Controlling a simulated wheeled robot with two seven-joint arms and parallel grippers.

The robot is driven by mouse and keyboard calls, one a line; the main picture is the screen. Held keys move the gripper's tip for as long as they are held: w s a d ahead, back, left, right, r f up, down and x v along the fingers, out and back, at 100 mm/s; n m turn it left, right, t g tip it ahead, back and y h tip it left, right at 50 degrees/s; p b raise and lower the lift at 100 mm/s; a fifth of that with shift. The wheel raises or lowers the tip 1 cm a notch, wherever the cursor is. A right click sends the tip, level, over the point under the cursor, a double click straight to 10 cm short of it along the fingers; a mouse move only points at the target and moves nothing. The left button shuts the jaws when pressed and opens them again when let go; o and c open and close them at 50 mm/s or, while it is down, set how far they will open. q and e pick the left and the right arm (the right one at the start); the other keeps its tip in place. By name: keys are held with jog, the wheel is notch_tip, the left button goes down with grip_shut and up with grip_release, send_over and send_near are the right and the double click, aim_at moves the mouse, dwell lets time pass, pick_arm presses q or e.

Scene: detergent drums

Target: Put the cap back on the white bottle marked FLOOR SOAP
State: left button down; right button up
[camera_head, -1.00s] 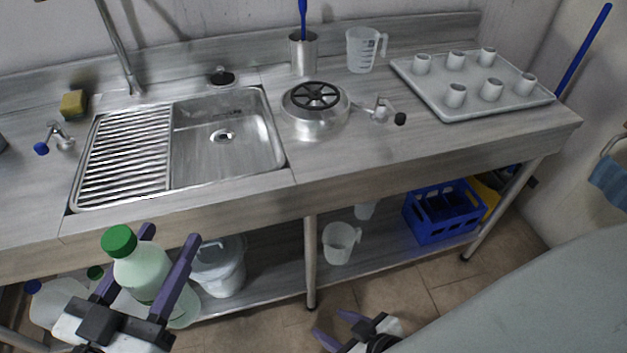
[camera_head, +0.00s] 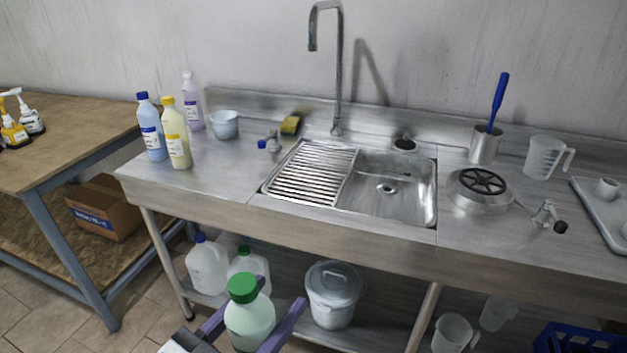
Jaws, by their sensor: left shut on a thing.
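My left gripper (camera_head: 283,291) is at the bottom of the head view. It is shut on a pale green-white bottle (camera_head: 250,324) with a green cap (camera_head: 242,288) on top. The bottle is close to upright, in front of the counter's lower shelf. I see no label on its visible side, so I cannot tell whether it is the FLOOR SOAP bottle. I make out no bottle marked FLOOR SOAP and no loose cap. My right gripper is out of view.
A blue bottle (camera_head: 151,130), a yellow bottle (camera_head: 175,136) and a lilac bottle (camera_head: 193,105) stand on the counter's left end, beside a grey cup (camera_head: 224,126). A sink (camera_head: 388,207) is mid-counter. Jugs (camera_head: 207,267) and a lidded bucket (camera_head: 332,297) stand below. A wooden table (camera_head: 62,138) is left.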

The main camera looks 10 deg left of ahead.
pick_arm(q)
jog(key=s+a+f+n+t+y, duration=0.1)
jog(key=s+a+n+y, duration=0.2)
jog(key=a+y, duration=0.4)
jog(key=a+n, duration=0.1)
jog(key=a, duration=0.1)
jog(key=shift+a+n+t, duration=0.3)
jog(key=shift+a+n, duration=0.05)
jog(key=shift+n, duration=0.05)
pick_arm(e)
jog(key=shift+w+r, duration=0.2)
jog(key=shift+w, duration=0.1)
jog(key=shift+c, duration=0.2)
